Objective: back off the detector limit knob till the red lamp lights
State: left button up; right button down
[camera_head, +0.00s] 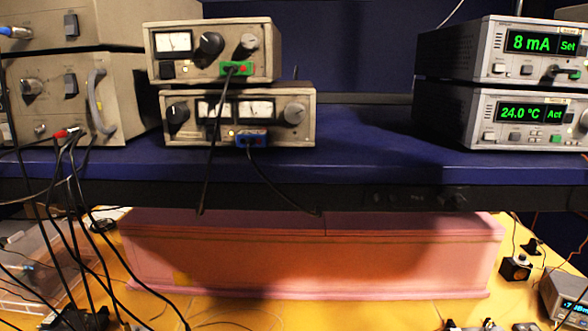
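Neither of my grippers is in view. I cannot tell which knob is the detector limit knob, and I see no lit red lamp. A beige instrument (103,72) at the left has a round knob (32,87) and a red plug (62,132).
Two controllers at the right show 8 mA (530,43) and 24.0 °C (520,113). Under the blue shelf (370,150) a long pink foam enclosure (310,255) sits on the yellow bench. Black cables hang at the left. Small optics and a display box (568,297) stand lower right.

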aim_at(294, 112)
jog(key=i+j, duration=0.45)
jog(key=k+j, duration=0.1)
jog(key=j, duration=0.25)
jog(key=k+j+z, duration=0.1)
jog(key=j, duration=0.25)
jog(key=k+j, duration=0.1)
jog(key=j, duration=0.25)
jog(key=k+j+z, duration=0.1)
jog(key=j, duration=0.25)
